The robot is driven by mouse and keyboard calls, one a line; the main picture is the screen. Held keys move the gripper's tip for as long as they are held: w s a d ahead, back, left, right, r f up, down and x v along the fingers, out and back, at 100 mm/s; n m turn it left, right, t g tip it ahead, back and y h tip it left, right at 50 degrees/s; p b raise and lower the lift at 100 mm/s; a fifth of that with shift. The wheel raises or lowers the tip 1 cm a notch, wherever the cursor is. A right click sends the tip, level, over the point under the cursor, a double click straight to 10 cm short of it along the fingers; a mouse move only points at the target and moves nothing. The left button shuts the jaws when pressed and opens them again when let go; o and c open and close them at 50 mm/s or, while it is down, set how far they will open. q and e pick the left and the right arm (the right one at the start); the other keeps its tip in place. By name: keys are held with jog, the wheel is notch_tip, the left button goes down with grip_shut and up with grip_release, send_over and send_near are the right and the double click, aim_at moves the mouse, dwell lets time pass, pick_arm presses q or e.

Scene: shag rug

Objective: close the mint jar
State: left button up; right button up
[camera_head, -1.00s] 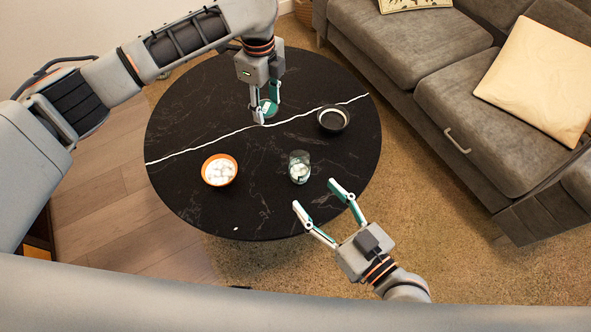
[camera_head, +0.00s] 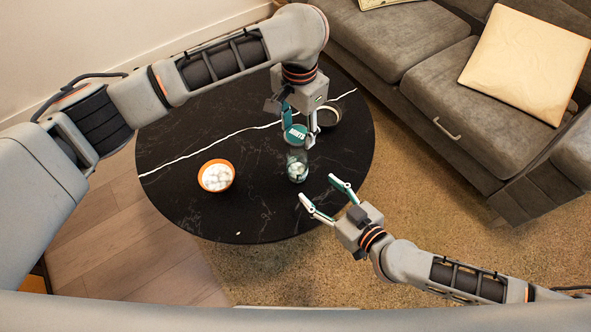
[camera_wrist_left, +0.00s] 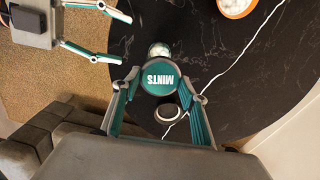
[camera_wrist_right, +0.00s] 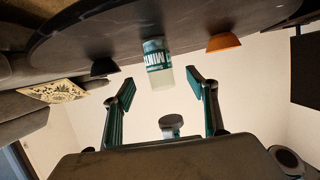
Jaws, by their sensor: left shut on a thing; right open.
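The mint jar (camera_head: 297,169) is a small clear glass with white mints inside, standing on the black table. In the right wrist view the jar (camera_wrist_right: 157,60) shows a teal label. My left gripper (camera_head: 298,128) is shut on the round teal lid (camera_head: 296,136) marked MINTS. It holds the lid just beyond and above the jar; I cannot tell the exact gap. In the left wrist view the lid (camera_wrist_left: 160,77) sits between the fingertips and partly overlaps the jar (camera_wrist_left: 159,49). My right gripper (camera_head: 319,190) is open and empty, its fingertips near the jar's near right side.
An orange bowl of white pieces (camera_head: 216,175) stands left of the jar on the round table (camera_head: 190,130). A small black bowl (camera_head: 328,117) stands behind my left gripper. A grey sofa (camera_head: 440,80) is at the right. The table's front left is clear.

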aim_at(297, 167)
pick_arm(q)
jog(key=shift+d, duration=0.1)
pick_arm(e)
jog(key=shift+d+f, duration=0.2)
jog(key=shift+f, duration=0.05)
jog(key=shift+w, duration=0.1)
jog(key=x, duration=1.2)
jog(key=shift+f, duration=0.1)
grip_shut()
pick_arm(q)
jog(key=shift+f, duration=2.5)
jog(key=shift+f, duration=0.15)
jog(key=shift+f, duration=0.75)
